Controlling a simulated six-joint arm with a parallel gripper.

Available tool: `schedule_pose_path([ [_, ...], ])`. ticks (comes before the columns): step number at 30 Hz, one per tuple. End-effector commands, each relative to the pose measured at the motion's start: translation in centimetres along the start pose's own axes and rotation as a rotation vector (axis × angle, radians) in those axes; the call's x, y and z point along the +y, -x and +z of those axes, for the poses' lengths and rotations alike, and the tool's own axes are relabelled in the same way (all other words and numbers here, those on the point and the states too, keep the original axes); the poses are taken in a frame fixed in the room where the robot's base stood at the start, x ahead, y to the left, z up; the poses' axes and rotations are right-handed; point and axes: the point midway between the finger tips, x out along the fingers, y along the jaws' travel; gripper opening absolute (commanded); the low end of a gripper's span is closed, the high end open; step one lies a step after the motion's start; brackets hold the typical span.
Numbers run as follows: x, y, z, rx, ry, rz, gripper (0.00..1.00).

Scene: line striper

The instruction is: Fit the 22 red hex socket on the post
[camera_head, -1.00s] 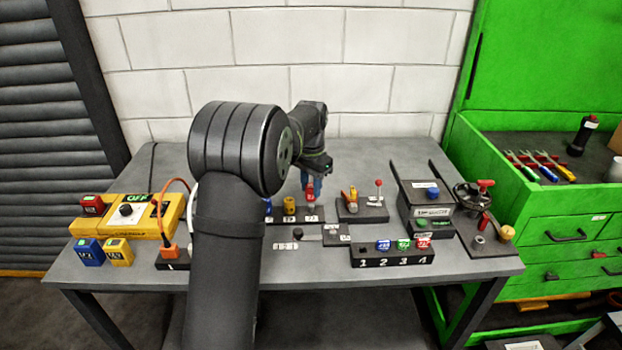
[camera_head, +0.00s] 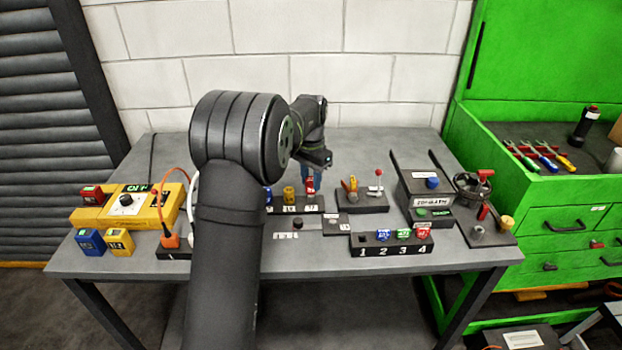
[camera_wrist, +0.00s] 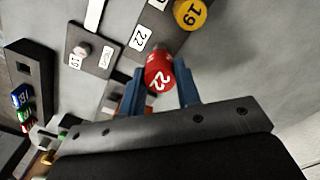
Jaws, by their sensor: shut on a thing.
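The red hex socket, marked 22 (camera_wrist: 158,75), is between the blue fingers of my gripper (camera_wrist: 162,92) in the wrist view. The fingers are shut on its sides. In the head view the red socket (camera_head: 310,184) shows below my gripper (camera_head: 311,173), at the right end of the dark socket rail (camera_head: 304,209). I cannot tell whether its bottom touches the rail. A short grey stud, perhaps the post (camera_wrist: 82,49), stands on a small dark plate (camera_wrist: 97,66) with two labels, to the left of the socket in the wrist view.
A yellow socket marked 19 (camera_wrist: 190,13) sits beside the held one. A block numbered 1 to 4 (camera_head: 392,248) carries blue, green and red pieces, nearer the front. A block with a red-knobbed lever (camera_head: 378,184) stands right of the rail. My arm hides part of the table.

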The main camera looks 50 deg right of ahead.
Motion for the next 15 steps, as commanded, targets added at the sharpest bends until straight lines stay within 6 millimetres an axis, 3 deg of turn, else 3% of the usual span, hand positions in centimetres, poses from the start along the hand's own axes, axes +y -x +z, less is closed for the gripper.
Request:
schedule_pose_path([
  [15,-0.01,-0.5,-0.02,0.001,0.0,0.0,0.1],
])
